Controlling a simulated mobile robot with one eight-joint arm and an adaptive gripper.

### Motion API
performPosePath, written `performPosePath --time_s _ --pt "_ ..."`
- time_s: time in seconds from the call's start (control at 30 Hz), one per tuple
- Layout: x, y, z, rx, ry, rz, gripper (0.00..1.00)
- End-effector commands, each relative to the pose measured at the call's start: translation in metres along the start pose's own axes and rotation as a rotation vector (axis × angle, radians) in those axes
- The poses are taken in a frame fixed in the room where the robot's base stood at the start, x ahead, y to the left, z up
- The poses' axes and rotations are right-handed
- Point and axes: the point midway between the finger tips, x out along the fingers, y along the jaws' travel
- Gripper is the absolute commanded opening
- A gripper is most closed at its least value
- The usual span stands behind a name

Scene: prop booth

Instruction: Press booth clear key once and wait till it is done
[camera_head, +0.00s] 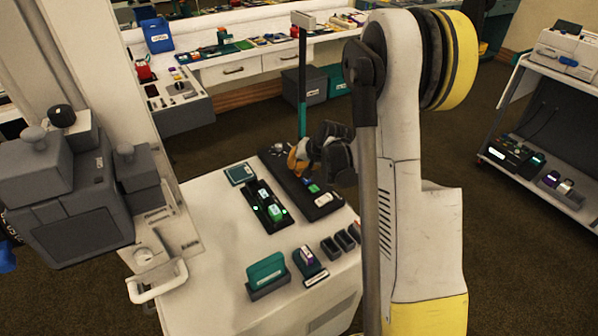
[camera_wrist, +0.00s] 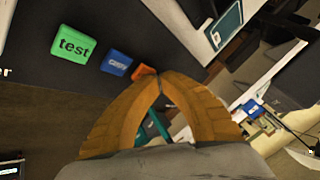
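My gripper (camera_head: 297,162) is over the far part of a long black key panel (camera_head: 290,178) on the white counter. In the wrist view its two orange fingers (camera_wrist: 160,78) meet at the tips, shut and empty. The tips overlap an orange key (camera_wrist: 144,71) in that view; I cannot tell whether they touch it. Beside it are a blue key (camera_wrist: 117,63) with small lettering I cannot read surely and a green key marked "test" (camera_wrist: 72,45). No key reading "clear" is legible; the orange key's face is partly hidden by the fingers.
On the counter (camera_head: 210,215) stand another black unit with green lights (camera_head: 265,207), a teal block in a grey holder (camera_head: 267,272), a purple-and-white item (camera_head: 308,262) and small dark bins (camera_head: 341,243). A thin upright post (camera_head: 302,90) rises behind my gripper.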

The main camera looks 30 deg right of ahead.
Motion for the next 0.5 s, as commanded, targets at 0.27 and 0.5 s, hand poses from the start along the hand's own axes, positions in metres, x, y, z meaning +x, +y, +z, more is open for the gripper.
performPosePath --time_s 0.27,0.5 --pt "-0.0108 -0.0058 -0.0055 0.0 0.0 0.0 0.0" --pt "-0.0101 -0.0055 -0.0054 0.0 0.0 0.0 0.0"
